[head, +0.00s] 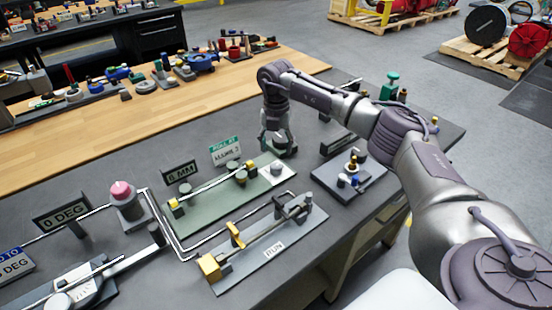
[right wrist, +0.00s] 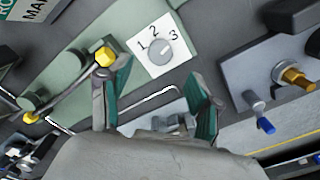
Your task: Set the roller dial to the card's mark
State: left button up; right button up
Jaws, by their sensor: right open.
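The roller dial (right wrist: 161,52) is a round grey knob on a white plate marked 1, 2 and 3. It shows in the right wrist view just beyond my fingertips; which number it points to is unclear. In the head view its white plate (head: 276,168) is at the right end of the green base (head: 205,210). The card (head: 225,151) with a green "ROLL AT" header stands behind that base; its lower line is too small to read surely. My right gripper (head: 278,142) is open and empty above the base's right end; its fingers (right wrist: 160,92) straddle empty space. My left gripper is not in view.
A yellow-ended roller rod (head: 210,185) lies along the green base, with an MM display (head: 180,173) behind. A grey fixture (head: 265,245) stands in front and a blue-knobbed plate (head: 348,176) to the right. A pink-topped knob (head: 122,190) stands left.

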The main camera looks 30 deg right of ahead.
jog(key=shift+r, duration=2.35)
